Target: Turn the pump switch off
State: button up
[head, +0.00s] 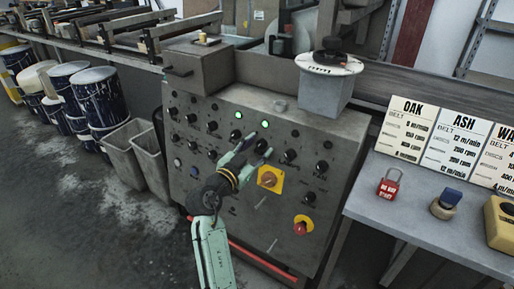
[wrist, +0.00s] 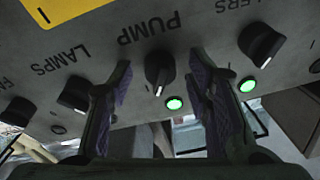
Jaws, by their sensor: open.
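The pump switch (wrist: 158,70) is a black rotary knob under the word PUMP, which appears upside down in the wrist view. Its white pointer line faces the lit green lamp (wrist: 174,103) beside it. My gripper (wrist: 160,62) is open, with one finger on each side of the knob; a gap shows on both sides, and I cannot tell any contact. In the head view my gripper (head: 252,152) is at the grey control panel (head: 330,160), with its fingers partly covering the knobs there. Two green lamps are lit above it.
Neighbouring knobs sit close by: the LAMPS knob (wrist: 75,93) and another knob (wrist: 262,44) with a lit lamp (wrist: 247,85). A yellow-plated orange switch (head: 269,180) and a red emergency button (head: 302,226) are lower right. A side table (head: 365,205) stands right.

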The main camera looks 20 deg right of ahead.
jog(key=shift+c, duration=0.4)
grip_shut()
jog(key=shift+n, duration=0.3)
jog(key=n+p, duration=0.1)
jog(key=n, duration=0.2)
jog(key=n+t+y+p, duration=0.1)
jog(key=n+p, duration=0.1)
jog(key=n, duration=0.1)
jog(key=shift+s+d+r, duration=0.1)
jog(key=shift+s+r, duration=0.05)
jog(key=shift+r, duration=0.05)
jog(key=n+y+p, duration=0.1)
jog(key=n+p, duration=0.3)
jog(key=shift+n, duration=0.4)
jog(key=shift+n+y+p, duration=0.3)
jog(key=shift+n+p, duration=0.55)
jog(key=shift+n, duration=0.05)
jog(key=shift+f, duration=0.1)
